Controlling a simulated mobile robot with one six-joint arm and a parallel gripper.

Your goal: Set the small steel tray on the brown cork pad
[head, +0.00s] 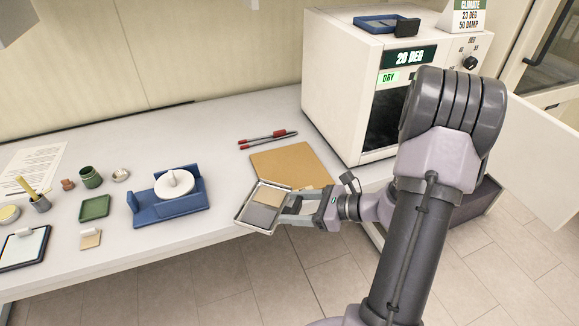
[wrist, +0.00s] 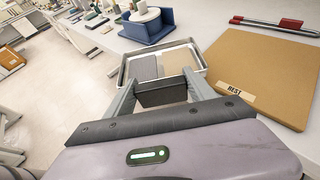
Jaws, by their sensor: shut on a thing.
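The small steel tray (head: 245,222) is held in my gripper (head: 287,209) at the front edge of the table. It holds a tan piece and a grey piece. In the wrist view the tray (wrist: 203,63) is level between and beyond my fingertips (wrist: 160,88), which are shut on its near side. The brown cork pad (head: 292,162) lies flat on the table, behind and to the right of the tray. In the wrist view the pad (wrist: 262,75) is to the right of the tray, with a label reading REST at its near edge. Its visible top is bare.
A blue stand with a white disc (head: 172,184) is left of the tray. A green tray (head: 95,207) and small pots stand further left.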

